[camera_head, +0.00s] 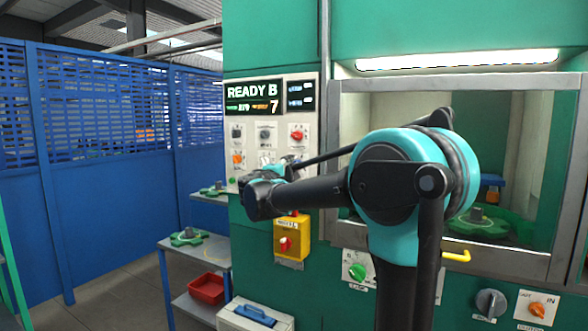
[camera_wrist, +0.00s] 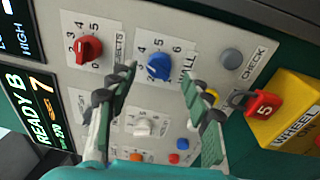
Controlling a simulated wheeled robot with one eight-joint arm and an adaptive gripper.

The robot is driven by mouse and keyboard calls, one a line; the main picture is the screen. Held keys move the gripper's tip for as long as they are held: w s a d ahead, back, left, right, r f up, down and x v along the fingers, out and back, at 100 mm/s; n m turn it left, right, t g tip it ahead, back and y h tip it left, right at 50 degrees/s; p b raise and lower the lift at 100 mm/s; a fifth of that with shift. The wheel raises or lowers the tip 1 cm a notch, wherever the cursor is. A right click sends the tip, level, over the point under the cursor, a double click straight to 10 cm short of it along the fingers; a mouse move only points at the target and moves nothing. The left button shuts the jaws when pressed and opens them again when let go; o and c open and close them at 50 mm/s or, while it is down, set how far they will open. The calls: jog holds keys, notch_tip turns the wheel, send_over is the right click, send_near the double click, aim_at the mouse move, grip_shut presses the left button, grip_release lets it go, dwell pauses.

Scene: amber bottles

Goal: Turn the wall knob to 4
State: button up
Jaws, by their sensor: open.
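The wall knob (camera_wrist: 160,66) is blue and sits on a white plate lettered WALL, with numbers including 4, 5 and 6 around it. The wrist view shows the panel turned sideways. Which number the knob points to is too small to tell. My gripper (camera_wrist: 158,74) is open, with one finger on each side of the knob in the picture. I cannot tell whether either finger touches it. In the head view my gripper (camera_head: 287,166) is at the lower right of the control panel (camera_head: 250,128), and the wall knob is hidden there.
A red knob (camera_wrist: 89,50), a white knob (camera_wrist: 143,128) and a grey CHECK button (camera_wrist: 231,58) are close by. A yellow box with a red part (camera_wrist: 263,104) stands out beside the panel. A display (camera_head: 255,104) reads READY B and 7.

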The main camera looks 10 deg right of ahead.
jog(key=v, duration=0.9)
jog(key=shift+s, duration=0.15)
jog(key=s+d+f+m+g+y, duration=0.1)
jog(key=s+d+f+m+g, duration=0.15)
jog(key=s+d+f, duration=0.4)
jog(key=s+d+f+m+g+y, duration=0.1)
jog(key=d+f+m+g, duration=0.15)
jog(key=f, duration=0.65)
jog(key=s+d+f+m+g, duration=0.1)
jog(key=s+d+f+g, duration=0.3)
jog(key=f, duration=0.4)
jog(key=s+a+f+m+g+y, duration=0.2)
jog(key=s+f+m+y, duration=0.3)
jog(key=s+f, duration=1.4)
jog(key=f+y, duration=0.1)
jog(key=y, duration=0.2)
jog(key=shift+s+a+f+m+g, duration=0.3)
jog(key=shift+s+a, duration=0.05)
